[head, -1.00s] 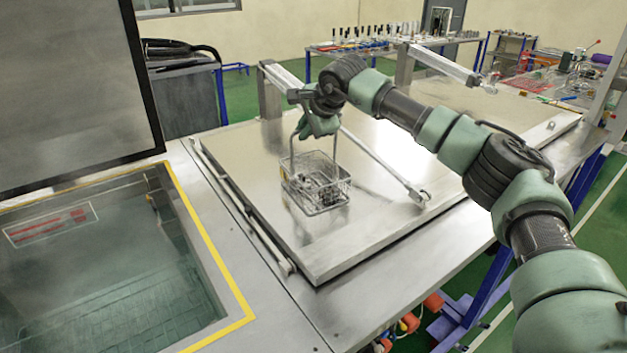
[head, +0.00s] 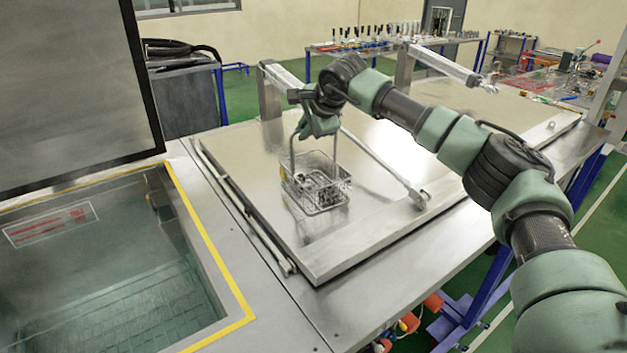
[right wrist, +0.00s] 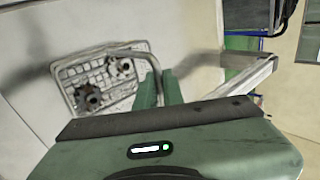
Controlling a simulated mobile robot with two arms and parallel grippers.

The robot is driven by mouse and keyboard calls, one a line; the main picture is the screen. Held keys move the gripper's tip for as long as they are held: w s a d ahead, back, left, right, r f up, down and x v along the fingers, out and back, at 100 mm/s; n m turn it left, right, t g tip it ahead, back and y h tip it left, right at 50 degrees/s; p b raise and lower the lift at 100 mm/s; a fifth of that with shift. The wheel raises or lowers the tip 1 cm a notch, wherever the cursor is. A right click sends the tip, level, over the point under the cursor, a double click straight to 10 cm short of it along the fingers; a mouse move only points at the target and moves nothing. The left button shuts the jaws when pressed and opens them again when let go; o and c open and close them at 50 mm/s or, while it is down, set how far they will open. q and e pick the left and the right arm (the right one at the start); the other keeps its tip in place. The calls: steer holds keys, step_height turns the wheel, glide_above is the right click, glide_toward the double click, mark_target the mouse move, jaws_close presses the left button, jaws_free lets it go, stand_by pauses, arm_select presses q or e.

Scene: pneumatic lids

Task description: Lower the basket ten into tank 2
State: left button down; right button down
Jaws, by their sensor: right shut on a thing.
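A wire basket (head: 318,186) with dark metal parts in it is at the closed steel lid (head: 270,215) right of the open tank. My right gripper (head: 305,132) is shut on the basket's tall handle, above the basket. I cannot tell whether the basket touches the lid. In the right wrist view the basket (right wrist: 103,85) shows from above with gear-like parts inside, beside the green fingers (right wrist: 158,88). An open tank (head: 110,265) with a yellow-edged rim and greenish liquid is at the left. No tank number is readable. My left gripper is not in view.
A raised dark lid (head: 75,95) stands behind the open tank. A gas strut (head: 385,168) crosses the closed lid behind the basket. A steel rim strip (head: 240,215) lies between tank and closed lid. Benches with tools (head: 390,42) stand far back.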

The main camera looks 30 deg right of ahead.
steer(key=shift+w+r+p, duration=0.15)
steer(key=shift+r+p, duration=0.3)
steer(key=shift+r, duration=0.2)
steer(key=shift+r+p, duration=0.65)
steer(key=shift+r, duration=0.35)
stand_by(0.6)
